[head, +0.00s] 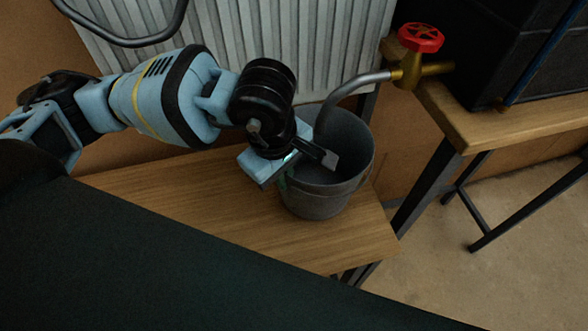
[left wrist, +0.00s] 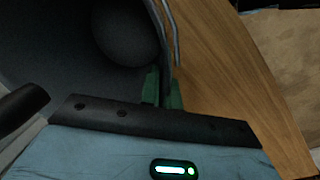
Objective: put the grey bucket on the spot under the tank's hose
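The grey bucket (head: 345,195) is upright at the right end of the wooden bench in the head view. My left gripper (head: 303,168) is at its left rim, with one finger inside and one outside. In the left wrist view, the green fingertips (left wrist: 163,90) pinch the bucket wall, and the dark inside of the bucket (left wrist: 60,50) fills the left. The tank's grey hose (head: 350,88) curves down from a brass tap (head: 408,72), its end over the bucket's mouth. The spot is not visible. I cannot tell if the bucket touches the bench. My right gripper is out of view.
The black tank (head: 500,50) stands on a wooden stand (head: 500,122) at the right, with a red valve wheel (head: 421,37) on its tap. A ribbed radiator (head: 300,40) stands behind the bench (head: 200,200). The bench is clear left of the bucket.

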